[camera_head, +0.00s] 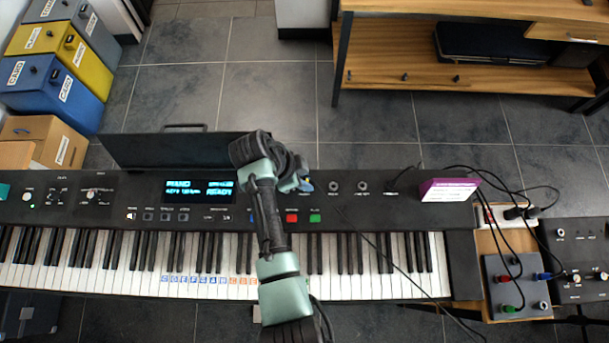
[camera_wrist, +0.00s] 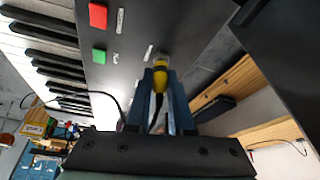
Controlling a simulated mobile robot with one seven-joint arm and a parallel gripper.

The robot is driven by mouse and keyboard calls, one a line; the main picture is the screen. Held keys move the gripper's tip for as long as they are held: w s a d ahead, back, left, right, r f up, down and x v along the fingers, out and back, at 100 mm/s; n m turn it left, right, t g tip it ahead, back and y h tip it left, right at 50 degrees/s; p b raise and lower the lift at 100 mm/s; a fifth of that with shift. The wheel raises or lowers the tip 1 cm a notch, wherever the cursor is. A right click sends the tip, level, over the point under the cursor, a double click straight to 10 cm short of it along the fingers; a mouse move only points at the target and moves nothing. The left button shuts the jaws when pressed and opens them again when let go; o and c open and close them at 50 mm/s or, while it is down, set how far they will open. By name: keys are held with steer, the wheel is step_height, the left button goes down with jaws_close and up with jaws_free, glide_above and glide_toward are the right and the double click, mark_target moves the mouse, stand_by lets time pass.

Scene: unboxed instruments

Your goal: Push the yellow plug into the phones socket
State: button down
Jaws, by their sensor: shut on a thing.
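My gripper (camera_wrist: 161,88) is shut on the yellow plug (camera_wrist: 160,78), with one blue-grey finger on each side of it. A dark cable runs back from the plug between the fingers. The plug's pale front end is at the black panel of the keyboard (camera_head: 130,188); I cannot tell whether it is in a socket or only close to one. The phones socket is not clearly visible; the plug and fingers cover that spot. In the head view my gripper (camera_head: 304,185) is over the panel, right of the display, and mostly hides the plug.
Two round sockets (camera_head: 348,186) show on the panel right of my gripper. Red (camera_head: 292,218) and green (camera_head: 315,218) buttons lie in front of it. A purple-and-white box (camera_head: 449,190) stands farther right. Loose black cables cross the keyboard's right part.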

steer(key=shift+f, duration=0.3)
steer(key=c, duration=0.7)
jaws_free()
steer(key=shift+r, duration=0.15)
